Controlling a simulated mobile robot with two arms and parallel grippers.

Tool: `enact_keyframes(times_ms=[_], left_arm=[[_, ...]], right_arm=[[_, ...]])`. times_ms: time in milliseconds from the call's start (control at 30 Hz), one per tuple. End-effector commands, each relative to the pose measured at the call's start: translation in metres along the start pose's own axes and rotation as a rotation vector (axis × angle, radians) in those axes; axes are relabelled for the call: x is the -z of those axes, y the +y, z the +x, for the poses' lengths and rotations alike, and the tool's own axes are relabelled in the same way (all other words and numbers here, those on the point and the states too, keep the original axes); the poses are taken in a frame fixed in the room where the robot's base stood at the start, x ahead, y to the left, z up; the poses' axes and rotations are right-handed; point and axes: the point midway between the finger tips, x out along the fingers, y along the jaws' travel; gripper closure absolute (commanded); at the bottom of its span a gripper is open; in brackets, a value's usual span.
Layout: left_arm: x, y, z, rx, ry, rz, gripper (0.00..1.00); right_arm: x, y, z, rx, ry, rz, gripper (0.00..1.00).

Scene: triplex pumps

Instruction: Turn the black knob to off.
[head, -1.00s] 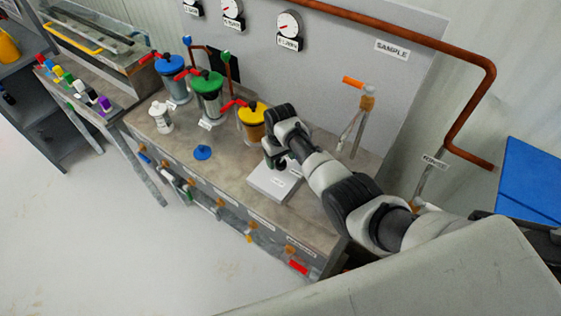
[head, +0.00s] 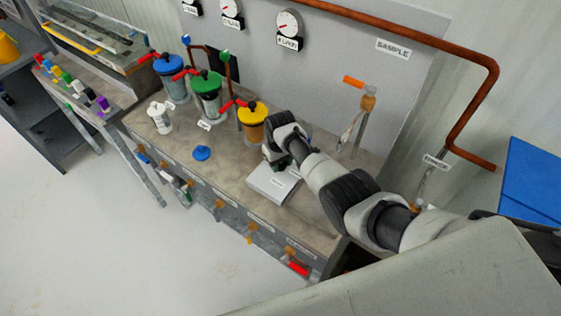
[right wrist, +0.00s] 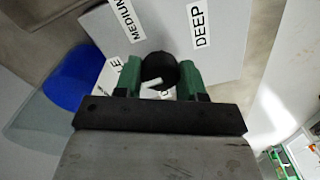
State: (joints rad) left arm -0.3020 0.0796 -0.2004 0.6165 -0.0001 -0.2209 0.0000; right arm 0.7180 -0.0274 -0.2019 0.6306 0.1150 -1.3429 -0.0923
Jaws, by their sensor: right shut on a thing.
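The round black knob (right wrist: 158,69) sits on a light grey box, between the two green fingers of my right gripper (right wrist: 160,78) in the right wrist view. The fingers touch the knob from both sides and are shut on it. A small white mark shows on the knob's near side. Labels reading MEDIUM and DEEP, and a partly covered one ending in LE, lie around it. In the head view the box (head: 265,188) stands on the bench under my right gripper (head: 275,163), which hides the knob. My left gripper is not in view.
A yellow-lidded canister (head: 252,122) stands just left of my right gripper, with green (head: 207,92) and blue (head: 172,76) ones beyond. A blue disc (head: 202,153) and white bottle (head: 160,117) are on the bench. An orange-handled tap (head: 367,97) is at the right.

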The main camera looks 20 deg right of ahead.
Motion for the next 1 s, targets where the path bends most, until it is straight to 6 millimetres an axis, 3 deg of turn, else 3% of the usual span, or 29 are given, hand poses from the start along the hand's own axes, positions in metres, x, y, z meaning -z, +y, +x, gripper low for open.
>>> enact_keyframes(times_ms=[367, 1000], left_arm=[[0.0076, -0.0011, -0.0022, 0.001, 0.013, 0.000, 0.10], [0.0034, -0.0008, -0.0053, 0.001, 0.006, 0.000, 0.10]], right_arm=[[0.0000, 0.0002, -0.0008, 0.000, -0.001, -0.124, 0.84], [0.0001, 0.0009, -0.0004, -0.001, -0.001, -0.705, 0.84]])
